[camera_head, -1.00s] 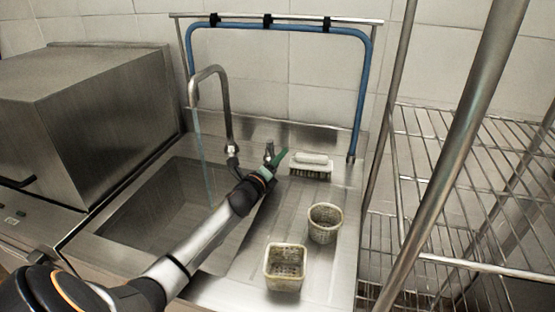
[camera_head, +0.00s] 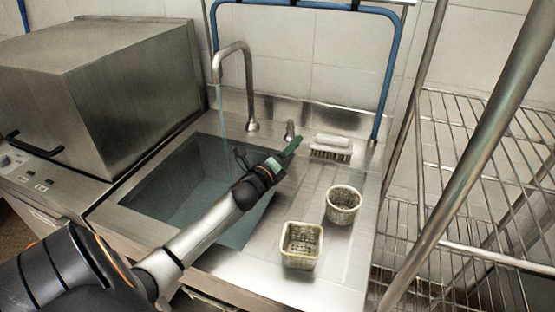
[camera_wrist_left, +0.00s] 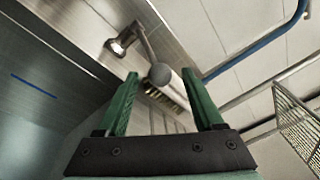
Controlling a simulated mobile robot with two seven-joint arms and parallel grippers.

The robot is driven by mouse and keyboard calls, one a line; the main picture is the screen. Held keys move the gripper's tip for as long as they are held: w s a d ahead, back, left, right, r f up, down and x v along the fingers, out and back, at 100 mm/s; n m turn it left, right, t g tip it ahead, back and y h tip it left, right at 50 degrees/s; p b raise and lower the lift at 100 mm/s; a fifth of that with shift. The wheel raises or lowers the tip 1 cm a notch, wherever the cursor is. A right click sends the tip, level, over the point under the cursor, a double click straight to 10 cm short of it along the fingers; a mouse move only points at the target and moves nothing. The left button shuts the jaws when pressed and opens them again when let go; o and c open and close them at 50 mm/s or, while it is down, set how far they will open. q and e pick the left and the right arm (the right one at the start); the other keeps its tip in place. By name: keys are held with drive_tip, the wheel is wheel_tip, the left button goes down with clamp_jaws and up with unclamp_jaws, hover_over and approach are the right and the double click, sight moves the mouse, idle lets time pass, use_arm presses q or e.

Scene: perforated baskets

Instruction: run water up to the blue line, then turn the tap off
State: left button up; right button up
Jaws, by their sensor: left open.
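Water (camera_head: 221,120) runs in a thin stream from the curved spout (camera_head: 236,46) into the sink basin (camera_head: 130,190), where bluish water (camera_head: 185,190) stands. The short tap handle (camera_head: 289,131) stands on the deck right of the spout base. My left gripper (camera_head: 294,145) is open, its green fingers just in front of the handle. In the left wrist view the round end of the handle (camera_wrist_left: 160,74) appears between the two fingertips (camera_wrist_left: 159,84), with no clear contact. The blue line (camera_wrist_left: 35,87) shows on the basin wall there; the water level against it is hard to tell. My right gripper is out of view.
A scrubbing brush (camera_head: 331,148) lies right of the tap. Two perforated baskets, one round (camera_head: 343,205) and one square (camera_head: 301,246), stand on the drainboard. A steel box-shaped machine (camera_head: 110,90) is at left, a wire rack (camera_head: 470,190) at right.

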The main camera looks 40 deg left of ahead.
use_arm(q)
drive_tip(key=s+d, duration=0.1)
drive_tip(key=s, duration=0.5)
drive_tip(key=shift+s+d, duration=0.2)
drive_tip(key=shift+s, duration=0.2)
